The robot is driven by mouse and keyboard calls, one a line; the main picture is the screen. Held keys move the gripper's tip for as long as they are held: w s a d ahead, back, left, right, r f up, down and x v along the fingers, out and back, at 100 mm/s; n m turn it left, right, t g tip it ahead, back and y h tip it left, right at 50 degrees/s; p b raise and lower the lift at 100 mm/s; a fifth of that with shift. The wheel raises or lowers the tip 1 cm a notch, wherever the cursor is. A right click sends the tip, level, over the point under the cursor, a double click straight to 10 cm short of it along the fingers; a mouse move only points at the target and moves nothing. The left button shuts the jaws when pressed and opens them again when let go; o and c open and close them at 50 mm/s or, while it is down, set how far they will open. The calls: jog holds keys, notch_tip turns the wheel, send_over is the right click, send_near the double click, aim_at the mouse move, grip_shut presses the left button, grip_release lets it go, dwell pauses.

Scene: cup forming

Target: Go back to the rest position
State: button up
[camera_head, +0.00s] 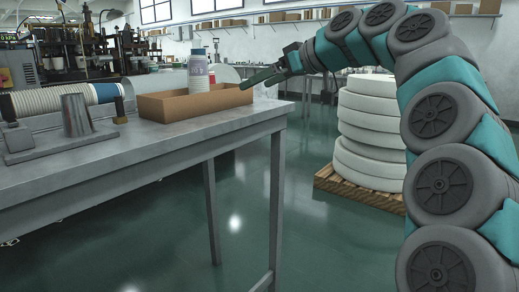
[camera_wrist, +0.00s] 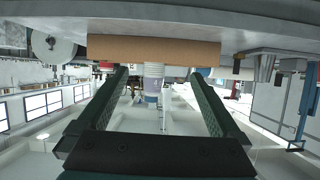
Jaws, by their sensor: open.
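My gripper (camera_head: 266,78) is at the end of my raised arm, by the right end of the table and above its height. It points left toward a brown open box. In the wrist view, which is upside down, my gripper (camera_wrist: 160,74) has its two dark fingers spread wide with nothing held between them. A white bottle (camera_wrist: 152,88) shows in the gap between the fingers, but it stands beyond them. In the head view the bottle (camera_head: 198,76) stands upright at the brown box (camera_head: 190,104), apart from the fingers; its base is hidden by the box wall.
The grey metal table (camera_head: 150,140) holds a metal cone fixture (camera_head: 76,116) and a ribbed cylinder (camera_head: 50,101) at the left. A stack of white discs (camera_head: 368,130) stands on a wooden pallet (camera_head: 345,187) behind my arm. The floor between table and pallet is clear.

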jog(key=s+f+m+g+h, duration=0.4)
jog(key=s+f+g+h, duration=0.1)
jog(key=s+f, duration=1.35)
jog(key=s+d+f+m+g+h, duration=0.2)
jog(key=s+d+f, duration=0.5)
jog(key=s+f, duration=0.5)
jog(key=s+d+f+m+g+h, duration=0.2)
jog(key=s+d+f, duration=0.4)
jog(key=s+f, duration=0.6)
jog(key=shift+s+d+f+m+g+h, duration=0.3)
jog(key=shift+m+h, duration=0.4)
jog(key=shift+m, duration=0.3)
